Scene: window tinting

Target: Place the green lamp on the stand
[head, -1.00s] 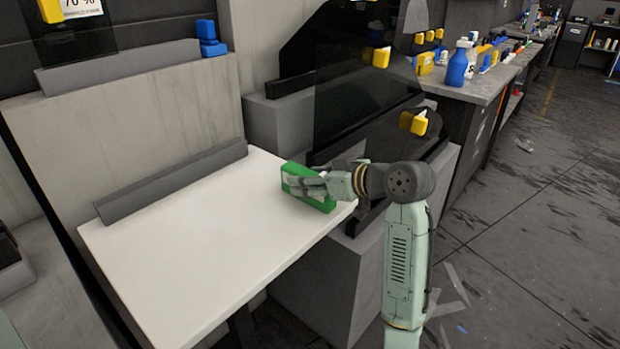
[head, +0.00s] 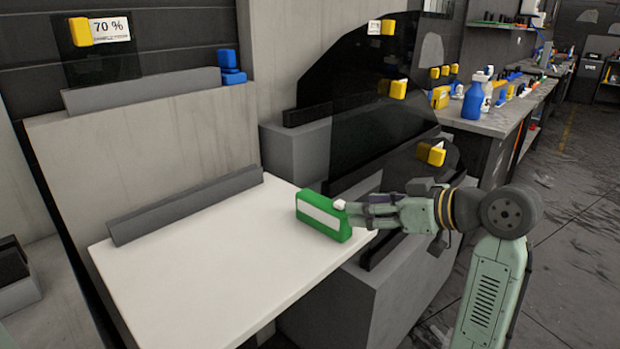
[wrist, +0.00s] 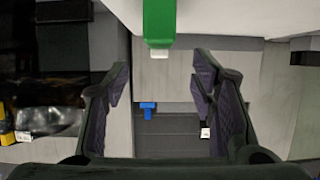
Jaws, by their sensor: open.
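The green lamp (head: 321,218), a green box with a white front panel and a small white knob at its right end, stands on the white tabletop (head: 200,270) near its right edge. In the wrist view the lamp (wrist: 158,20) shows at the top, beyond my fingertips. My gripper (head: 362,211) is just right of the lamp, close to the knob. In the wrist view my gripper (wrist: 160,85) has its fingers wide apart with nothing between them. I cannot tell which surface is the task's stand.
A grey bar (head: 185,207) lies along the tabletop's back edge. Dark tinted panes (head: 365,90) with yellow blocks stand behind the lamp. A workbench (head: 500,120) with bottles (head: 473,97) is at the back right. The front and left of the tabletop are clear.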

